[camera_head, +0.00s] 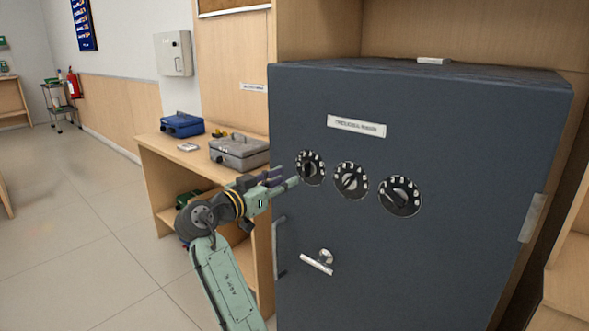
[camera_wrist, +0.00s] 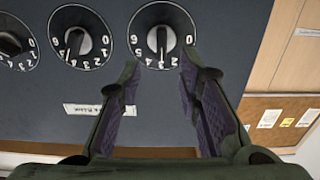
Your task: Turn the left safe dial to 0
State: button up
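The dark blue safe (camera_head: 400,265) carries three black dials with white numbers in a row. The left dial (camera_head: 311,168) is at the right of the row in the wrist view (camera_wrist: 162,36), which shows the safe upside down. There its knob stands upright, with its white line pointing down, away from the 0 at the dial's right edge. My gripper (camera_head: 294,180) is in front of this dial. In the wrist view my gripper (camera_wrist: 160,66) is open, with one finger toward each side of the dial and nothing between them. Whether it touches the knob I cannot tell.
The middle dial (camera_head: 351,181) and right dial (camera_head: 400,196) are close by. Below them are a silver handle (camera_head: 317,263) and a vertical bar. A wooden counter (camera_head: 165,149) with a blue box (camera_head: 182,125) and a grey cash box (camera_head: 238,151) is left of the safe.

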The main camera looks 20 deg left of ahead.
aim_at(303, 170)
jog(key=p+x, duration=0.1)
jog(key=x, duration=0.6)
jog(key=shift+w+p, duration=0.2)
jog(key=shift+p, duration=0.2)
jog(key=shift+c, duration=0.3)
grip_shut()
